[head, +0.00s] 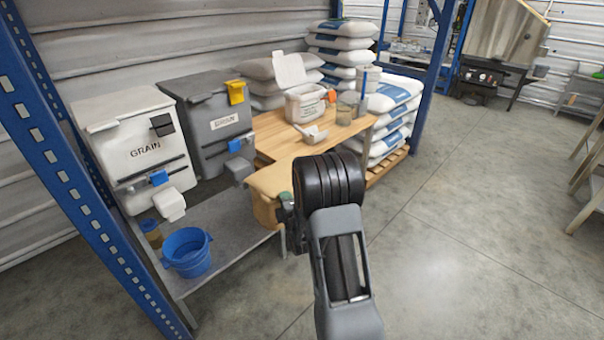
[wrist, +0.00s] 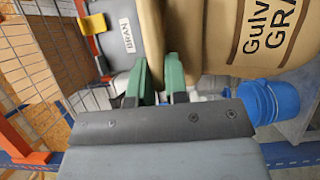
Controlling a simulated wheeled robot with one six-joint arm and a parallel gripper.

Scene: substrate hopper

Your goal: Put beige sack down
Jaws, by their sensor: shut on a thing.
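A beige sack (head: 264,210) shows in the head view just left of my black wrist, in front of the wooden table's near end. In the wrist view the sack (wrist: 258,35) fills the upper right, with dark lettering on it. My gripper (wrist: 160,75) has green fingers closed on a fold of the sack. In the head view my gripper (head: 286,200) is mostly hidden behind my wrist. Whether the sack's bottom touches anything cannot be seen.
Two grain bins, one white (head: 145,150) and one grey (head: 212,125), stand left. A blue bucket (head: 187,252) sits on a grey metal shelf (head: 232,232). The wooden table (head: 282,148) holds a white tub (head: 305,103) and a scoop (head: 312,135).

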